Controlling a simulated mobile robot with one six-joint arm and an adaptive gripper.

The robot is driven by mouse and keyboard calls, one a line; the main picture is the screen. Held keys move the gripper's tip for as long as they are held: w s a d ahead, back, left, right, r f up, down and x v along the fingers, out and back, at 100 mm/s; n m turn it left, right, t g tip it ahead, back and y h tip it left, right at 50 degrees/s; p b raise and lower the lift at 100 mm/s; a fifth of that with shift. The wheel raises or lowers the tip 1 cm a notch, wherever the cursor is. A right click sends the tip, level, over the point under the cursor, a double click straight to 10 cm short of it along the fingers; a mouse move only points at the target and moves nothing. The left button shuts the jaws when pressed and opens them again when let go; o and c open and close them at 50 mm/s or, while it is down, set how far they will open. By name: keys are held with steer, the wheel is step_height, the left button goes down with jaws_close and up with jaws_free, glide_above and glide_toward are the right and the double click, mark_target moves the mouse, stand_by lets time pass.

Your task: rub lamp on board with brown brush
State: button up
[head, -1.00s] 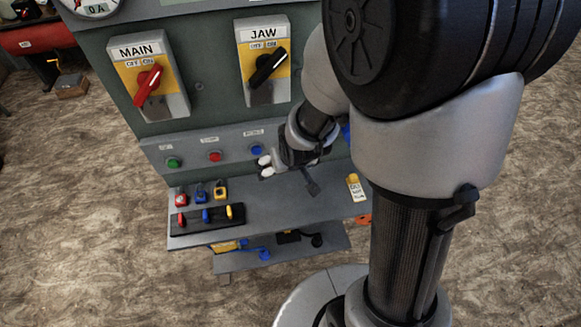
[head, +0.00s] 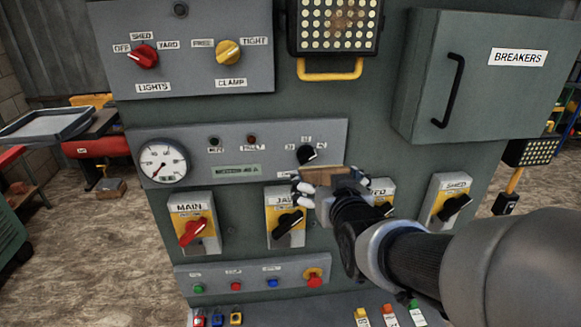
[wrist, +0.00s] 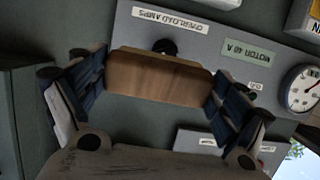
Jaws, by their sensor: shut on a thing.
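The lamp on the board (head: 312,36) is at the top centre of the head view, a dark-framed panel of pale round lights with a brownish stain across its middle and a yellow handle below. My gripper (head: 330,186) is below the lamp, in front of the panel. It is shut on the brown brush (head: 324,174), a wooden block held level and apart from the lamp. In the wrist view the brush (wrist: 158,76) spans between the two blue-black fingers of my gripper (wrist: 156,90). Bristles cannot be made out. The lamp is not in the wrist view.
A grey breaker box (head: 476,85) with a black handle juts out to the right. Knobs stand out around the gripper, including the red main switch (head: 193,233) and the yellow clamp knob (head: 228,52). A second lamp (head: 527,153) stands at far right.

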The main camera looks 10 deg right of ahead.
steer(key=s+r+t+p, duration=0.2)
steer(key=s+r+p, duration=0.15)
steer(key=r, duration=1.05)
steer(key=s+r+t+p, duration=0.15)
steer(key=r+p, duration=0.35)
steer(key=r, duration=0.9)
steer(key=w+p, duration=0.1)
steer(key=w, duration=0.4)
steer(key=shift+p, duration=0.35)
steer(key=shift+w+b, duration=0.4)
steer(key=shift+w, duration=0.75)
steer(key=shift+d, duration=0.15)
steer(key=shift+d+b, duration=0.4)
steer(key=shift+d, duration=0.25)
steer(key=shift+s+d+r+p, duration=0.1)
steer(key=shift+d+r+p, duration=0.1)
steer(key=shift+d+p, duration=0.5)
steer(key=shift+d+f, duration=0.1)
steer(key=shift+d, duration=0.45)
